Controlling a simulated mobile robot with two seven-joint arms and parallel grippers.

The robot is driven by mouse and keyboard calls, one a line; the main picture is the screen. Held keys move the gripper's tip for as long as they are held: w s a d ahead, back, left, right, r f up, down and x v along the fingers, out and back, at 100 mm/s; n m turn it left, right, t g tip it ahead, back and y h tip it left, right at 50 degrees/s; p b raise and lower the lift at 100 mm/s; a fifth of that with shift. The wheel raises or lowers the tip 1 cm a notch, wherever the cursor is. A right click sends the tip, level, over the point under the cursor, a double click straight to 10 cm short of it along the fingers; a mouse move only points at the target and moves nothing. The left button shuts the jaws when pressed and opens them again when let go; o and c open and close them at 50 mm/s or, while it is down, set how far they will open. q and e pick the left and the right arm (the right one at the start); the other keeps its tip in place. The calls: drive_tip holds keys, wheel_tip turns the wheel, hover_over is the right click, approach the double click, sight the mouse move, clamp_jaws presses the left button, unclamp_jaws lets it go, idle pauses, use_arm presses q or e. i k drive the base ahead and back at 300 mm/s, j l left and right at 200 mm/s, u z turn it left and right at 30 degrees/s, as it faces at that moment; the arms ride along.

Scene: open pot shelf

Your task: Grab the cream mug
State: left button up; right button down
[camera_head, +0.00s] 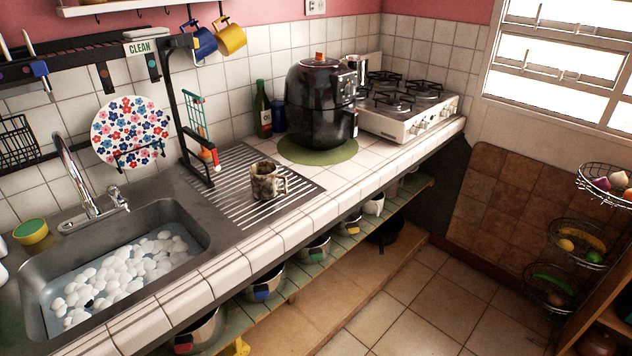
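A whitish, cream-looking vessel (374,205), possibly the cream mug, stands on the open shelf under the counter. It is small and partly shaded by the counter edge, so I cannot tell for sure that it is a mug. A mottled brown and cream mug (266,181) stands upright on the ribbed drainboard beside the sink. A blue mug (201,40) and a yellow mug (231,38) hang from hooks above the counter. Neither of my grippers shows in the head view.
Several pots, one of them here (264,282), line the lower shelf (285,301), with a dark pan (384,232) near its far end. The tiled counter holds a black air fryer (318,104) and a stove (408,107). Wire baskets (577,242) hang at right. The floor (392,302) is clear.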

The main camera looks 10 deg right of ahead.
sight(269, 182)
drive_tip(key=l+u, duration=0.15)
drive_tip(key=u, duration=0.2)
drive_tip(key=i+l+u, duration=0.1)
drive_tip(key=u, duration=0.3)
drive_tip(key=l+u, duration=0.8)
drive_tip(key=l, duration=0.35)
drive_tip(key=k+l, duration=0.1)
drive_tip(key=l, duration=0.35)
drive_tip(key=l+u, duration=0.15)
drive_tip(key=l, duration=0.3)
drive_tip(key=k, duration=0.05)
